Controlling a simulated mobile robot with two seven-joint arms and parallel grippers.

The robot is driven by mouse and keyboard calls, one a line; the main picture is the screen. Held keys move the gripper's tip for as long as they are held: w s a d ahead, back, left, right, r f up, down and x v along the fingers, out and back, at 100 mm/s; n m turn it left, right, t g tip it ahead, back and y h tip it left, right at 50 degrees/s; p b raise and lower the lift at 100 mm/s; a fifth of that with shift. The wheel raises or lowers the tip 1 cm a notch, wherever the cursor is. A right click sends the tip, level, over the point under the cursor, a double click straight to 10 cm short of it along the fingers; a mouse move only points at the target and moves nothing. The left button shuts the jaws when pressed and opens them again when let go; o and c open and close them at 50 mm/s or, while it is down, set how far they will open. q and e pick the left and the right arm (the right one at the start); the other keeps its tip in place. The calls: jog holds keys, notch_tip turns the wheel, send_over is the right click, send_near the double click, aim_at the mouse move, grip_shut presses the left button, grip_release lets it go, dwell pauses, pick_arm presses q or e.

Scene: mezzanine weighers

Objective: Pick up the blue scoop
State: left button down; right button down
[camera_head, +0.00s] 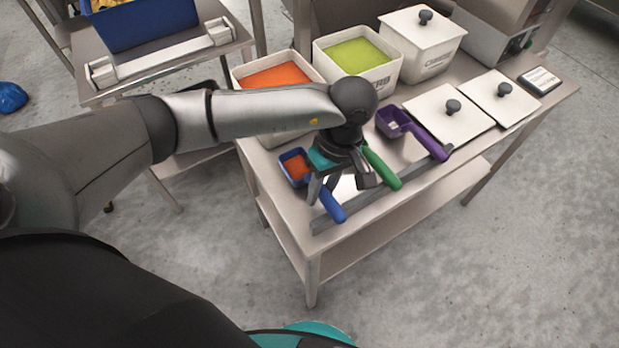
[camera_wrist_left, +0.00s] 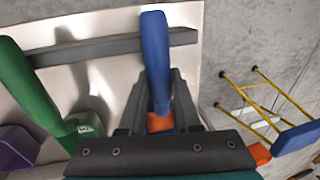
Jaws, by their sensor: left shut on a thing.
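The blue scoop (camera_head: 332,206) is at the front left of the steel table, its bowl to the left with orange material inside. My left gripper (camera_head: 322,188) points down over it and is shut on its handle. In the left wrist view the blue handle (camera_wrist_left: 156,50) stands between the two fingers (camera_wrist_left: 160,105). My gripper hides the middle of the scoop, and I cannot tell whether it is clear of the table. My right gripper is not in view.
A green-handled scoop (camera_head: 382,167) lies close to the right of my gripper, and a purple scoop (camera_head: 394,121) lies further right. A grey bar (camera_head: 385,193) runs along the table's front. Tubs of orange (camera_head: 275,76) and green (camera_head: 357,54) material stand behind.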

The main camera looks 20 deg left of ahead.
pick_arm(q)
jog(key=shift+r, duration=0.1)
dwell(0.3)
notch_tip(320, 180, up, 20)
jog(key=p, duration=0.3)
dwell(0.9)
